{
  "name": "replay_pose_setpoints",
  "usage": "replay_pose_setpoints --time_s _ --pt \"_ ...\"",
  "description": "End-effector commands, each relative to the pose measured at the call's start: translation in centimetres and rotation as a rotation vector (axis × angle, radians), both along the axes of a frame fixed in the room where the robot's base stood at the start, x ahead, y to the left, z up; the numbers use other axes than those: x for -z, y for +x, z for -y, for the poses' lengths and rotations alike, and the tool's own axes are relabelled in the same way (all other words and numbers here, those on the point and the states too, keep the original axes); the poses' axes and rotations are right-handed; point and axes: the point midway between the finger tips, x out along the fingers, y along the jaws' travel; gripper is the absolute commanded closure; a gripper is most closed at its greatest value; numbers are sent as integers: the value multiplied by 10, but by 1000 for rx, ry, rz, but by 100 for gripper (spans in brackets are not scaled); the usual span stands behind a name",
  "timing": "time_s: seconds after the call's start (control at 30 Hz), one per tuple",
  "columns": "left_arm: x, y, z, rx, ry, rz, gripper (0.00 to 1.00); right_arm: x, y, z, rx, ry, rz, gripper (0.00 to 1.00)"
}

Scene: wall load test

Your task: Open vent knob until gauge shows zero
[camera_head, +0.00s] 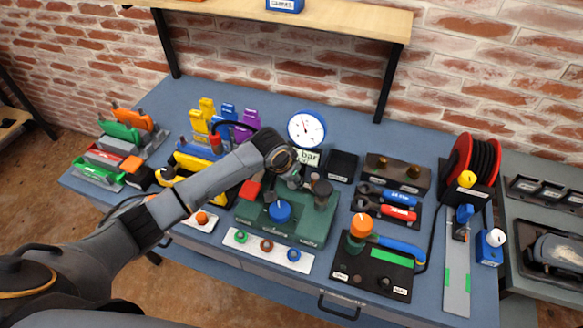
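A round white gauge (307,128) with a blue rim stands at the back of the blue bench. Its needle is off to one side, but the numbers are too small to read. A label reading "bar" (309,158) is below it. A dark green unit (307,229) in front carries a blue knob (281,211) and a red block (250,190). I cannot tell which knob is the vent knob. My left gripper (297,184) points down over the back of this unit, behind the blue knob. Its fingers are small and partly hidden. My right gripper is out of view.
A black base with an orange knob (361,225) and blue lever (402,250) stands right of the unit. Wrenches (388,203), a red hose reel (470,160) and a white strip of rings (266,245) are nearby. A shelf (330,20) hangs above.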

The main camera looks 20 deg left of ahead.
Motion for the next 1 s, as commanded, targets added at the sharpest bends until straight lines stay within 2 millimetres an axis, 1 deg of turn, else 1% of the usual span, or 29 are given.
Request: replay_pose_setpoints --time_s 0.03,0.2,0.4,0.7,1.0 --pt "-7 -1 2 -45 -4 -3 99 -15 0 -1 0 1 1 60" --pt "-6 -1 4 -207 -4 -3 99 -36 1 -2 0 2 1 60" --pt "-4 -1 5 -398 -4 -3 99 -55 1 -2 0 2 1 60" --pt "-2 0 7 -676 -3 -4 99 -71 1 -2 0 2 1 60" --pt "0 1 7 -892 -2 -2 99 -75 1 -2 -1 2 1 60"
